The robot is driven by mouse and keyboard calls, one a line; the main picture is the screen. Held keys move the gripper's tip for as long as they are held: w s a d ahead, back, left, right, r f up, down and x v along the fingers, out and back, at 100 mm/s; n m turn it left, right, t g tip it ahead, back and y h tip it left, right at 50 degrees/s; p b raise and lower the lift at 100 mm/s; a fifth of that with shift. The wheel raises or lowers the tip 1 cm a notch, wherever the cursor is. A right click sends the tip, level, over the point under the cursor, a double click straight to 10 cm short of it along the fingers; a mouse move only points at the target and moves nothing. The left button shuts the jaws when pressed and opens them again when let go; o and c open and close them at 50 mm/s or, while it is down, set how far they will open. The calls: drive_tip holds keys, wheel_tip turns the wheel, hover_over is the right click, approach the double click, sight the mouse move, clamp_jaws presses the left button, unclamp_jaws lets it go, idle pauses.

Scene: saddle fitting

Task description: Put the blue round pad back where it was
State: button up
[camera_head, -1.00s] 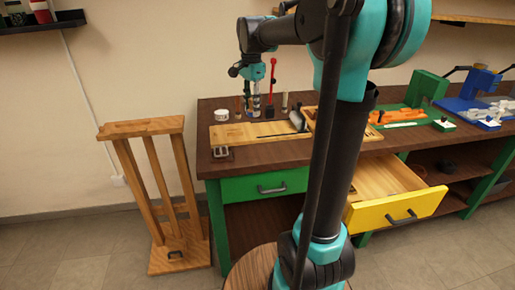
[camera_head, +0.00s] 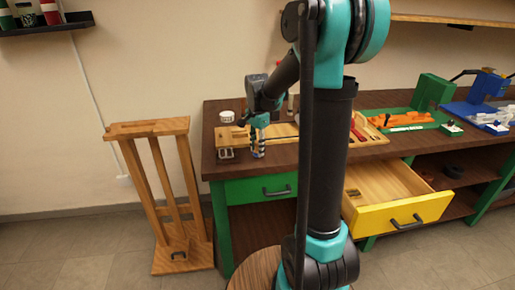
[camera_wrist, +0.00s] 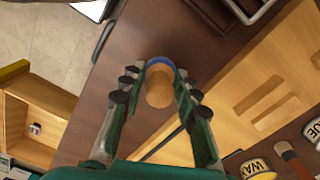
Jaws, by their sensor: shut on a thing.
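My gripper (camera_head: 258,152) is low over the front left part of the dark bench, in front of the wooden board (camera_head: 286,131). In the wrist view my gripper (camera_wrist: 158,88) has its fingers closed around a small round piece with a tan face and a blue rim (camera_wrist: 160,62), which looks like the blue round pad. In the head view the pad is too small to make out between the fingers. The board (camera_wrist: 262,85) lies to the right in the wrist view, with shaped recesses in it. I cannot tell which place belongs to the pad.
A metal buckle (camera_head: 226,154) lies left of my gripper. A white tin (camera_head: 227,116) stands behind the board. The yellow drawer (camera_head: 400,211) is open at the right. A wooden stand (camera_head: 150,130) is left of the bench.

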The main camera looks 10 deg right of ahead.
drive_tip(key=shift+f, duration=0.15)
drive_tip(key=o, duration=1.1)
wheel_tip(320, 180, up, 12)
drive_tip(key=shift+f, duration=0.1)
drive_tip(key=shift+s, duration=0.15)
drive_tip(key=s+d+f+n+t, duration=0.2)
drive_tip(key=s+f+n, duration=0.4)
drive_tip(key=s+f, duration=0.3)
drive_tip(key=s+d+f+n+t, duration=0.2)
drive_tip(key=s+f+n, duration=0.5)
drive_tip(key=s, duration=0.5)
wheel_tip(320, 180, down, 3)
drive_tip(key=shift+s+r, duration=0.15)
drive_tip(key=shift+s, duration=0.25)
